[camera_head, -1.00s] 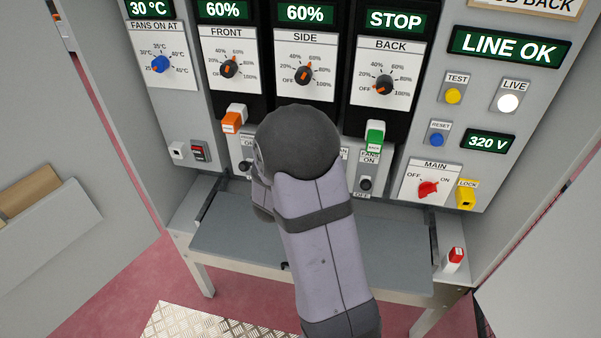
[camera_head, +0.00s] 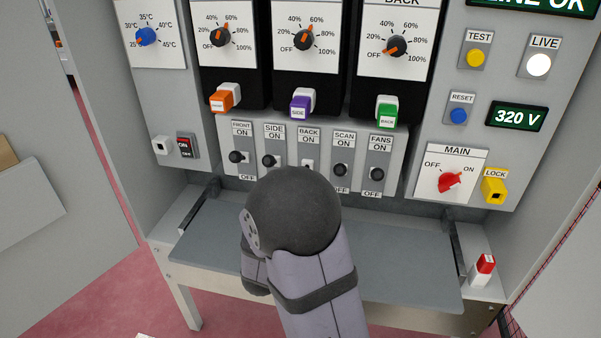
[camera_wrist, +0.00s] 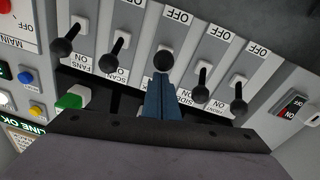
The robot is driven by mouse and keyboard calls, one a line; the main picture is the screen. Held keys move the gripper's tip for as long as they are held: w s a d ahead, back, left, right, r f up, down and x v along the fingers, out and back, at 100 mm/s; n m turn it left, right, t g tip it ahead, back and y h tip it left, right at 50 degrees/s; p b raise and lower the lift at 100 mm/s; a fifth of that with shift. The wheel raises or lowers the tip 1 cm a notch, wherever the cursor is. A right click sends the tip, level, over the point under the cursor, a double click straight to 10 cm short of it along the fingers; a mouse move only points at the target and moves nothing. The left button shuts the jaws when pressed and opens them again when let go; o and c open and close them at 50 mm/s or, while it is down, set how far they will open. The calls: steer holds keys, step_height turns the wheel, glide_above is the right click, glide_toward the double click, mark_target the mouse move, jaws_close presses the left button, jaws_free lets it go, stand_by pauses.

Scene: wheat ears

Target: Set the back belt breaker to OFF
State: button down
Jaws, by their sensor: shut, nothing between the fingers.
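The back belt breaker is the middle lever in the row of five. In the wrist view its black ball (camera_wrist: 163,59) sits just beyond my fingertips. Its stalk is hidden behind the ball, unlike its neighbours' stalks, which lean toward their ON labels. I cannot tell its setting for sure. In the head view its BACK ON label (camera_head: 308,135) shows, but my arm covers most of the lever. My gripper (camera_wrist: 163,80) is shut and empty, its blue fingers pointing at the ball; contact is unclear.
Close beside it are the side lever (camera_wrist: 201,95) and scan lever (camera_wrist: 106,66). The front lever (camera_head: 236,157) and fans lever (camera_head: 376,173) are farther out. Above hang orange, purple and green tags (camera_head: 387,114). A grey shelf (camera_head: 400,270) lies below.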

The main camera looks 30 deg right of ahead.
step_height(320, 180, down, 5)
steer(key=t+h+b, duration=0.1)
steer(key=b, duration=0.4)
steer(key=t+h+b, duration=0.1)
steer(key=b, duration=0.5)
steer(key=shift+w+d+f, duration=0.1)
steer(key=shift+d+f, duration=0.05)
steer(key=shift+f+b, duration=0.2)
steer(key=shift+b, duration=0.1)
